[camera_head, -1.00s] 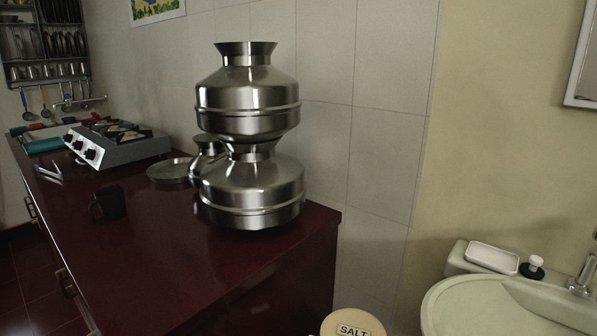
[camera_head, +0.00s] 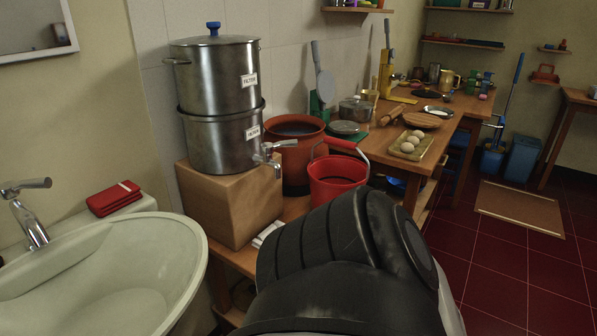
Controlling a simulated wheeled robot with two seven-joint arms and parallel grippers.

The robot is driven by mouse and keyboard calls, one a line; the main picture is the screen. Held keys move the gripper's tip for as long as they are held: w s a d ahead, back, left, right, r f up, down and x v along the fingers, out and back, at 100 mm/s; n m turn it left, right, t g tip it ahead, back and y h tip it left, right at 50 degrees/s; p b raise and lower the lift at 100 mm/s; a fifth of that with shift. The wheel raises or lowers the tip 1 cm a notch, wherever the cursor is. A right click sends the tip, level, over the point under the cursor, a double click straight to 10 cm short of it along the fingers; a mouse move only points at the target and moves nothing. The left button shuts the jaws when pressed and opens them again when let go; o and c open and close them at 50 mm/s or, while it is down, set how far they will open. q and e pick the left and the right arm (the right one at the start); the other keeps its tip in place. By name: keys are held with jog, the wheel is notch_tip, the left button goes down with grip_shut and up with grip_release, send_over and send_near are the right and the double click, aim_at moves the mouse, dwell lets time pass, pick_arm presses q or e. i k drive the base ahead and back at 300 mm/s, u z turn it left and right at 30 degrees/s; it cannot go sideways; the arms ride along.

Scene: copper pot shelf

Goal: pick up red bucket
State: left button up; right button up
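The red bucket (camera_head: 334,184) stands on the wooden counter in the middle of the head view, in front of a brown clay pot (camera_head: 294,150). Its wire handle with a red grip (camera_head: 343,144) is raised above the rim. A large black and grey part of my own arm fills the lower middle of the view, in front of the bucket, and hides the bucket's lower edge and the counter there. Neither gripper's fingers can be made out.
A steel water filter (camera_head: 219,100) with a tap stands on a cardboard-coloured block (camera_head: 226,202) left of the bucket. A sink (camera_head: 104,262) is at the lower left. Red tiled floor (camera_head: 520,280) is open at the right.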

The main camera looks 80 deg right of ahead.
aim_at(331, 177)
jog(key=z, duration=2.85)
jog(key=k, duration=0.3)
